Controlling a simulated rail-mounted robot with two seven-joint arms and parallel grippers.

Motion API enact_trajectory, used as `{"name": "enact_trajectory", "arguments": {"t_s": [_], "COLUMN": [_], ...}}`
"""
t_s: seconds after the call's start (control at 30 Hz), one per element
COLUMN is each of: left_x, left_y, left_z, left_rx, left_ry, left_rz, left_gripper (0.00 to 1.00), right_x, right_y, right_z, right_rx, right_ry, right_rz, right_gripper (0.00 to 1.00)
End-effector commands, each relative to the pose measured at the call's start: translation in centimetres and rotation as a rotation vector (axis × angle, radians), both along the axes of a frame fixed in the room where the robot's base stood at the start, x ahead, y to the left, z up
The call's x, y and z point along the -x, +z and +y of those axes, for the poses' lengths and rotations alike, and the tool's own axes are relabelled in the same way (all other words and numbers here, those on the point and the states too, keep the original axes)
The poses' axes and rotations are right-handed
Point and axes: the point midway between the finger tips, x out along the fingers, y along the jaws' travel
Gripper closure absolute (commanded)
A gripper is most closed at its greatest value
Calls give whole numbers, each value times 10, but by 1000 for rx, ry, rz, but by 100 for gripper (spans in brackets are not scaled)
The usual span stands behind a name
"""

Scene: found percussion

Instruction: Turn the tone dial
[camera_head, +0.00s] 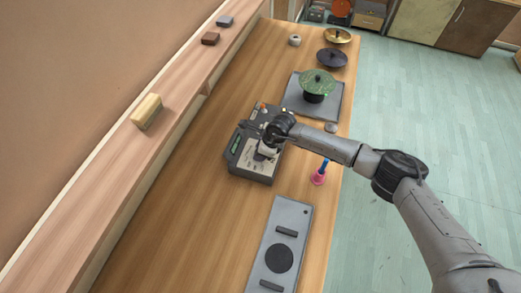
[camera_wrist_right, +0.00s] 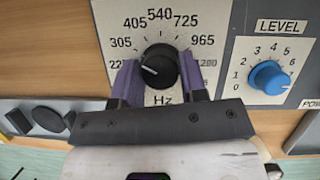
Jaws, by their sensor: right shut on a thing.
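The tone dial (camera_wrist_right: 161,68) is a black round knob on a white plate marked in Hz, with numbers from about 220 to 1200 around it. Its white pointer line is toward the left of the scale. The dial sits on a dark grey device (camera_head: 240,172) on the wooden bench. My right gripper (camera_wrist_right: 158,82) has its purple fingers on both sides of the dial and is shut on it. In the head view my right gripper (camera_head: 267,152) is over the device and hides the dial. My left gripper is in neither view.
A blue LEVEL knob (camera_wrist_right: 269,78) is right of the dial. A grey panel with a black disc (camera_head: 299,214) lies in front of the device. A green disc (camera_head: 318,81) stands on a grey mat (camera_head: 333,107) behind.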

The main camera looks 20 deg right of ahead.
Motion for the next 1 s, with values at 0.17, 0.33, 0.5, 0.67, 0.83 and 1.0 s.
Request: {"name": "enact_trajectory", "arguments": {"t_s": [0.17, 0.33, 0.5, 0.67, 0.83, 1.0], "left_x": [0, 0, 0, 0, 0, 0], "left_y": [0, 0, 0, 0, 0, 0], "left_z": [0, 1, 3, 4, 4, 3], "left_rx": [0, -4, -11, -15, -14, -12], "left_ry": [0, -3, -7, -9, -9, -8], "left_rz": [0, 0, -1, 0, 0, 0], "left_gripper": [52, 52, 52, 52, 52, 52], "right_x": [0, 0, 0, 0, 0, 2], "right_y": [1, 1, 1, 0, 1, 16], "right_z": [0, 0, 0, 0, 0, -6], "right_rx": [-1, -1, 0, 0, 1, 0], "right_ry": [0, 0, 1, 1, 1, 1], "right_rz": [-1, -1, 0, 0, -1, -3], "right_gripper": [84, 60, 44, 37, 37, 37]}}
